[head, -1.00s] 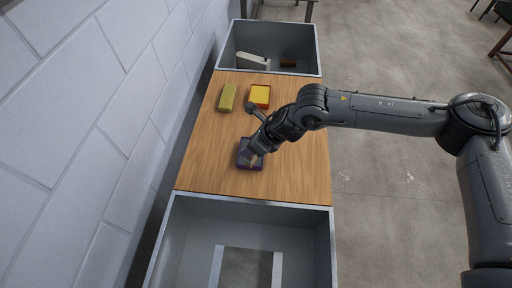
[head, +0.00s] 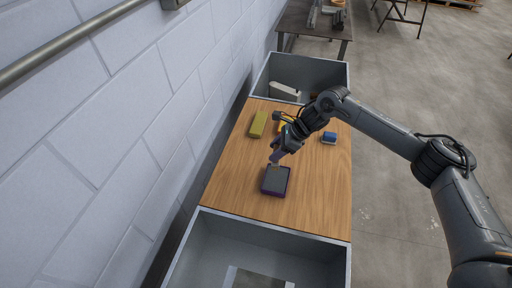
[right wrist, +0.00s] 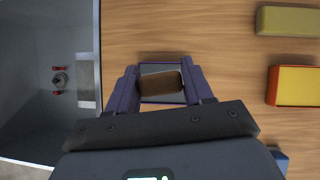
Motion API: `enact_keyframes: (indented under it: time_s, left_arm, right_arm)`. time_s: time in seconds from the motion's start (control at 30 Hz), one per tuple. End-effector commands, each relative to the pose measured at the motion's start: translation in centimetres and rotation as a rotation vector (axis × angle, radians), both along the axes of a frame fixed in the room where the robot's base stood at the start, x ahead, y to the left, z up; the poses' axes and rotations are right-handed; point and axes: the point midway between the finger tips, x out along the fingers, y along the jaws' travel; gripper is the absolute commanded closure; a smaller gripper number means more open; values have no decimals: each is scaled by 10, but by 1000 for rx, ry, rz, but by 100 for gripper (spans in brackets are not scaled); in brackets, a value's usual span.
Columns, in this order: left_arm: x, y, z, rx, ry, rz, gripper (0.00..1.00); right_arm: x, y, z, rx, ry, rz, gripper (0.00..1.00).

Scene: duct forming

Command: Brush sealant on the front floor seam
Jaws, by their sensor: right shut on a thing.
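The purple tray (head: 275,180) with a grey inside lies on the wooden worktop; it also shows in the right wrist view (right wrist: 163,98), partly hidden. My right gripper (head: 276,157) is above the far edge of the tray. In the right wrist view my right gripper (right wrist: 160,85) is shut on a brown piece, seemingly the brush (right wrist: 160,81), over the tray. The bristles cannot be made out. The near grey duct (head: 235,243) is open at the top, with a pale patch (head: 255,279) on its floor. I cannot pick out the front floor seam. My left gripper is not in view.
An olive block (head: 258,124), an orange-and-yellow block (right wrist: 295,85) and a blue item (head: 329,138) lie on the worktop (head: 235,178). A far grey bin (head: 303,70) holds a pale piece. A block wall runs along the left. The worktop's near part is clear.

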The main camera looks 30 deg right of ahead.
Motion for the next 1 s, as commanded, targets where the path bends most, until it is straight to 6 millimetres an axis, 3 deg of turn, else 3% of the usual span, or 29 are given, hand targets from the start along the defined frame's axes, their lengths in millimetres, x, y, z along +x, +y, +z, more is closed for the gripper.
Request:
enact_keyframes:
  time_s: [0.23,1.0]
  left_arm:
    - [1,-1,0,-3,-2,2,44]
    - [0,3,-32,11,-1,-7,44]
  right_arm:
    - [-12,-5,-20,1,0,-6,73]
    - [-12,-4,-76,1,-1,-5,73]
